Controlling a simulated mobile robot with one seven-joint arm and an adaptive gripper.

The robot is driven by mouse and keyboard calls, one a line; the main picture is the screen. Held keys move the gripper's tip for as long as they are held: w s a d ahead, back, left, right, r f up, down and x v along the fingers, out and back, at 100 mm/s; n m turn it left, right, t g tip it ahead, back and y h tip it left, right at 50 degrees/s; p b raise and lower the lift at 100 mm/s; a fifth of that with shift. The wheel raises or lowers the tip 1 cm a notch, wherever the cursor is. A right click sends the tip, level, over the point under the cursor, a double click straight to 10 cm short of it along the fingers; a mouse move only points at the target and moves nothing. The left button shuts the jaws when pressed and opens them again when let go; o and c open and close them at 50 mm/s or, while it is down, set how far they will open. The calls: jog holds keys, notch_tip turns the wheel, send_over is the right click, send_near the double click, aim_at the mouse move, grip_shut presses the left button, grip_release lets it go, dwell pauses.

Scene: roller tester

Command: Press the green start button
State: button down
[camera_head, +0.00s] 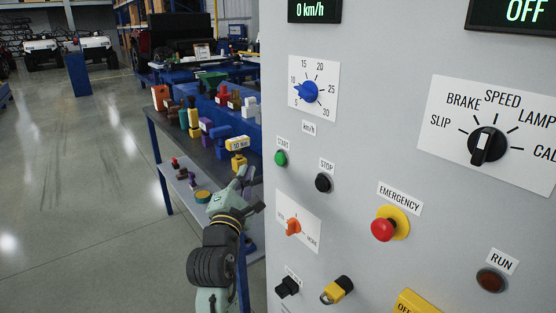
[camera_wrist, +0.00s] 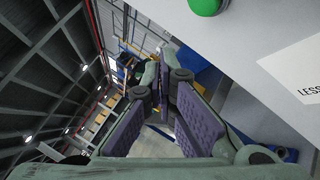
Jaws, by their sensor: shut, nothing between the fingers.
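The green start button (camera_head: 281,158) sits on the grey panel under a START label, left of the black stop button (camera_head: 323,182). In the wrist view the green button (camera_wrist: 207,6) shows at the top edge, partly cut off. My gripper (camera_head: 246,174) is shut and empty, left of the panel and a little lower than the green button in the head view. In the wrist view the fingertips (camera_wrist: 166,76) meet below and left of the button, apart from it.
The panel also bears a blue speed dial (camera_head: 308,90), an orange knob (camera_head: 293,227), a red emergency button (camera_head: 383,229), a black selector (camera_head: 487,145) and a dark RUN lamp (camera_head: 491,280). A cluttered workbench (camera_head: 160,127) stands behind my arm. The floor at left is clear.

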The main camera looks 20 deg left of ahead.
aim_at(280, 159)
jog(key=shift+w+d+p, duration=0.45)
jog(key=shift+w+d, duration=0.4)
jog(key=shift+w, duration=0.3)
jog(key=shift+w+d+p, duration=0.45)
jog(key=shift+w+d, duration=0.4)
jog(key=shift+w, duration=0.25)
jog(key=shift+w+d+p, duration=0.3)
jog(key=shift+p, duration=0.2)
